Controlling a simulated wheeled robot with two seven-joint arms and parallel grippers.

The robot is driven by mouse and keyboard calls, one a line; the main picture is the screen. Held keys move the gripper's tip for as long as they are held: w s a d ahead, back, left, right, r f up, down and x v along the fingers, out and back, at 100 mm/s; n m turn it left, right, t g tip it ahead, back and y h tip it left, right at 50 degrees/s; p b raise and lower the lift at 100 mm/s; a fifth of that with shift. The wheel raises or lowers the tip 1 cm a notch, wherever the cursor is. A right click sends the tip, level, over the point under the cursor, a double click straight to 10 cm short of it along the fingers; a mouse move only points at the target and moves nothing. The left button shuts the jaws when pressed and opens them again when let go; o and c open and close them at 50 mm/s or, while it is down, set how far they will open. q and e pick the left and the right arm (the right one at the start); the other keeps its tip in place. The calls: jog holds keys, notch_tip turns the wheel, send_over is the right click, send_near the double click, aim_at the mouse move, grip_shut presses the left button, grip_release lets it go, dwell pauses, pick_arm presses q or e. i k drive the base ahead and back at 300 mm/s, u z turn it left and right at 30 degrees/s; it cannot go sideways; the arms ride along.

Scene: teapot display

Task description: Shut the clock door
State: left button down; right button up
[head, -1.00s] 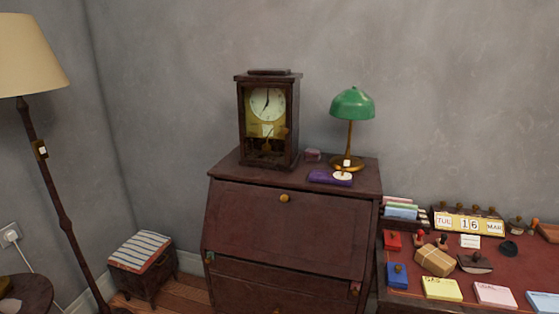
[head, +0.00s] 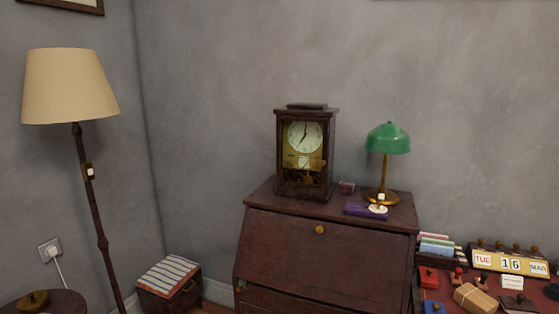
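The clock (head: 305,152) has a dark wooden case, a white dial (head: 305,137) and a brass pendulum (head: 308,179). It stands upright on top of the brown slant-front desk (head: 330,250), left of the green lamp. Its front faces me, but at this size I cannot tell whether its door is open or shut. Neither of my grippers shows in the head view.
Beside the clock on the desk top are a small pinkish box (head: 346,187), a purple item (head: 362,210) and the green desk lamp (head: 387,140). A floor lamp (head: 70,88) and a striped stool (head: 169,275) stand at left. A cluttered table (head: 455,300) is at right.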

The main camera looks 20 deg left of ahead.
aim_at(323, 163)
jog(key=z, duration=0.05)
jog(key=i, duration=1.1)
jog(key=z, duration=0.45)
